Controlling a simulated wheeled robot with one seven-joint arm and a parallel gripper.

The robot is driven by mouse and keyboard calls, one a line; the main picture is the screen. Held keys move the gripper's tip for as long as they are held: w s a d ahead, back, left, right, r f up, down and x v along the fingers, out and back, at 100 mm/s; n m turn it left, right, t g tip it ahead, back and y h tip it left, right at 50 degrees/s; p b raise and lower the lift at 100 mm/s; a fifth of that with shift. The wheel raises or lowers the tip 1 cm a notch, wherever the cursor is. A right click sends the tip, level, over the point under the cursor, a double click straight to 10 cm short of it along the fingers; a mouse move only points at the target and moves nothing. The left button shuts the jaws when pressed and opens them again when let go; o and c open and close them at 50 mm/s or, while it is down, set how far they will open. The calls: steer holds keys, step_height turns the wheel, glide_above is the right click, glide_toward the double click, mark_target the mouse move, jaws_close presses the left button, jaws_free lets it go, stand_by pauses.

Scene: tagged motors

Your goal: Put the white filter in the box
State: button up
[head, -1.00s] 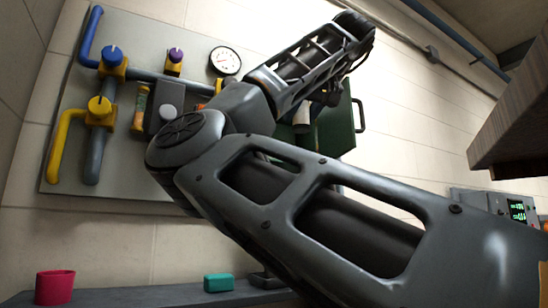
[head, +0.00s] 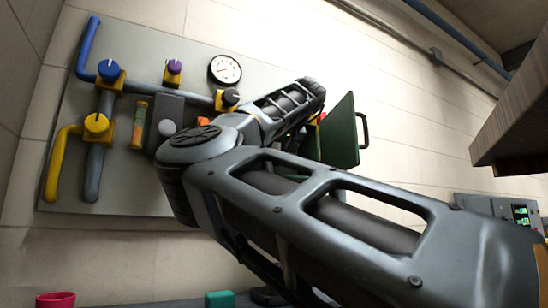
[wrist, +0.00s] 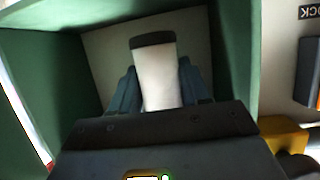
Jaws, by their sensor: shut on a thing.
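The white filter (wrist: 157,78), a pale cylinder with a dark cap at its far end, is in the wrist view. My gripper (wrist: 158,88) is shut on it, with one dark finger on each side. The green box (wrist: 232,50) surrounds the filter on the left, top and right in that view, with a pale back beyond. The filter appears to be within the box opening; whether it touches the back is unclear. In the head view, the box's green door (head: 340,135) stands open at the right of the panel. My arm hides the filter and gripper there.
The wall panel (head: 140,55) carries pipes, valve knobs and a round gauge (head: 225,69). A pink cup (head: 55,300) and a teal block (head: 219,299) sit on the shelf below. A wooden edge (head: 515,120) juts in at the right.

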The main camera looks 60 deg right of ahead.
steer(key=shift+f, duration=1.5)
steer(key=shift+f, duration=0.1)
steer(key=o, duration=1.1)
steer(key=shift+a, duration=0.1)
steer(key=shift+r, duration=0.25)
steer(key=b+v, duration=0.2)
steer(key=v, duration=1)
steer(key=shift+f, duration=0.1)
